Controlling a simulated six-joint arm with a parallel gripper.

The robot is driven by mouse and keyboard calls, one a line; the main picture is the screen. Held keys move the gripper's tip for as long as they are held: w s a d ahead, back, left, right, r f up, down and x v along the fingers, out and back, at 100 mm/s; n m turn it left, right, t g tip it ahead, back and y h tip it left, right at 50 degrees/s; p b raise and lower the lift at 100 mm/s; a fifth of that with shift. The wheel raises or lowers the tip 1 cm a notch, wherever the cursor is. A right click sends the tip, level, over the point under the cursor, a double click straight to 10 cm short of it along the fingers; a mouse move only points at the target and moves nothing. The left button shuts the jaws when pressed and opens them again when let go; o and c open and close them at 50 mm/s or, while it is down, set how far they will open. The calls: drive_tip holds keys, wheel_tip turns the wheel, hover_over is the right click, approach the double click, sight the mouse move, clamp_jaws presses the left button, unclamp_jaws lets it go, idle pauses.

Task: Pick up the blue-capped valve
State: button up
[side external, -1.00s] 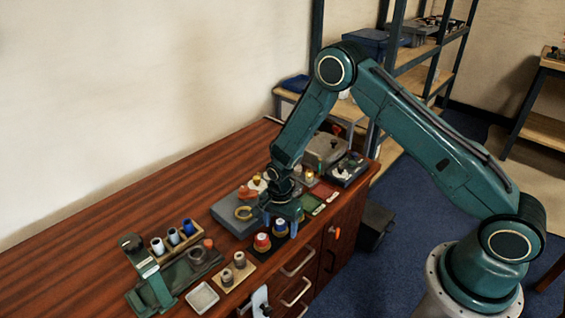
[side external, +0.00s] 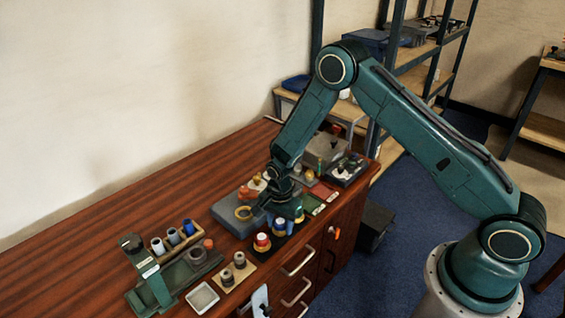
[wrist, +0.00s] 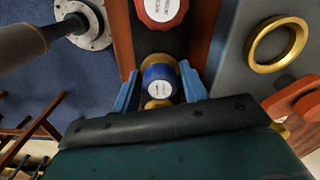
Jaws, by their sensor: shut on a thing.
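The blue-capped valve (wrist: 160,86) has a round blue cap with a white label and a brass body. In the wrist view it sits between my gripper's two blue fingers. My gripper (wrist: 160,90) is shut on it, with a finger on each side. In the side view the valve (side external: 280,226) shows just below my gripper (side external: 284,212), upright at the black mat by the bench's front edge. The fingers partly hide it there, and I cannot tell whether its base is off the mat.
A red-capped valve (side external: 262,241) stands close beside it, also in the wrist view (wrist: 162,8). A brass ring (wrist: 277,44) lies on a grey block (side external: 232,222). A wooden rack (side external: 177,238) and a small tray (side external: 202,298) are to the left. The back left bench is clear.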

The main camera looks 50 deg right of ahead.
sight(279, 221)
wheel_tip(279, 221, up, 20)
drive_tip(key=shift+f, duration=0.15)
idle(0.5)
drive_tip(key=shift+w, duration=0.1)
idle(0.5)
drive_tip(key=w+a+f, duration=0.4)
drive_tip(key=w+f, duration=0.5)
drive_tip(key=w, duration=0.1)
drive_tip(key=shift+w+a+f, duration=0.15)
drive_tip(key=shift+w, duration=0.15)
drive_tip(key=shift+f, duration=0.1)
drive_tip(key=shift+f, duration=2.45)
drive_tip(key=shift+f, duration=0.1)
drive_tip(key=shift+f, duration=0.3)
drive_tip(key=shift+f, duration=0.6)
idle(0.6)
